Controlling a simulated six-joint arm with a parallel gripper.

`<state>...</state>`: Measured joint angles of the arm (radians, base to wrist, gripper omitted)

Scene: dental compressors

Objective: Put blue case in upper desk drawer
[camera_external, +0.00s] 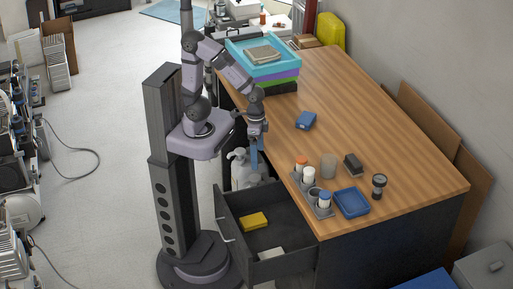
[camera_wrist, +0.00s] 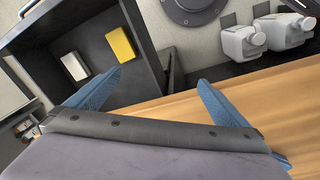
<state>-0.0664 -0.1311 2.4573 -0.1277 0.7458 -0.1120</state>
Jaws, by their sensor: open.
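A small blue case (camera_external: 306,120) lies on the wooden desk, right of my gripper. My gripper (camera_external: 258,150) hangs near the desk's left edge, pointing down, and is apart from the case. In the wrist view my gripper (camera_wrist: 160,88) shows two blue fingers spread wide with nothing between them. The upper desk drawer (camera_external: 285,222) is pulled out below the desk's front left corner. It holds a yellow box (camera_external: 254,221) and a white box (camera_external: 271,254). In the wrist view the drawer (camera_wrist: 90,40) is at upper left. The case is not visible in the wrist view.
Stacked trays (camera_external: 262,60) stand at the desk's far end. Bottles in a grey holder (camera_external: 318,207), a blue tray (camera_external: 352,202), a cup (camera_external: 328,166), a dark block (camera_external: 353,164) and a flashlight (camera_external: 379,186) stand nearer. White bottles (camera_external: 240,168) stand beside the drawer. The desk's right middle is clear.

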